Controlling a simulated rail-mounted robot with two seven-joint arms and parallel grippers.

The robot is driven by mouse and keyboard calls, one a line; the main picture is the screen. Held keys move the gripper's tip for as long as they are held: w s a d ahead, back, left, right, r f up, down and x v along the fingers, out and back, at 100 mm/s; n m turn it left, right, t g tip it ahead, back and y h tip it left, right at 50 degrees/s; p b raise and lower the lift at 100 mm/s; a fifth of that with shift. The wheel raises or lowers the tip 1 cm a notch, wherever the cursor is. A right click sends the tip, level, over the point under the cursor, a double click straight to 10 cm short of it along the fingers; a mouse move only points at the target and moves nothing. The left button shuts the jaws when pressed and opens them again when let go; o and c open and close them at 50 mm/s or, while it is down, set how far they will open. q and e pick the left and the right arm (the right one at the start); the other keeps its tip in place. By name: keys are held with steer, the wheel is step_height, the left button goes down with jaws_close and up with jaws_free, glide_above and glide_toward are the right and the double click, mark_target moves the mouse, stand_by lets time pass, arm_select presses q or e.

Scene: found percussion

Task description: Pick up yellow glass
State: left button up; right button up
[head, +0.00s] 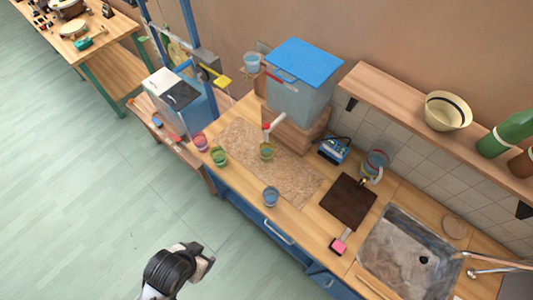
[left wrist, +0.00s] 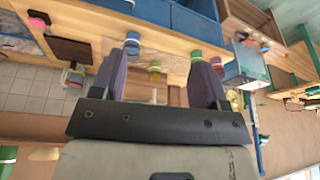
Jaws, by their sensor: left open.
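The yellow glass (head: 266,152) stands upright on the cork mat (head: 292,181), below the white tap of the clear tank. In the left wrist view, where the scene looks upside down, the yellow glass (left wrist: 155,72) shows between my two fingers. My left gripper (head: 208,260) is over the floor in front of the bench, well apart from the glass. In the wrist view the left gripper (left wrist: 157,66) is open, with nothing seen held. My right gripper is not in view.
A blue glass (head: 271,196), a green glass (head: 218,156) and a pink glass (head: 200,142) stand near the bench's front edge. The blue-lidded tank (head: 298,100) is behind the yellow glass. A dark board (head: 348,201) and a sink (head: 407,255) are to the right.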

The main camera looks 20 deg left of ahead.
arm_select(q)
steer(key=o, duration=0.5)
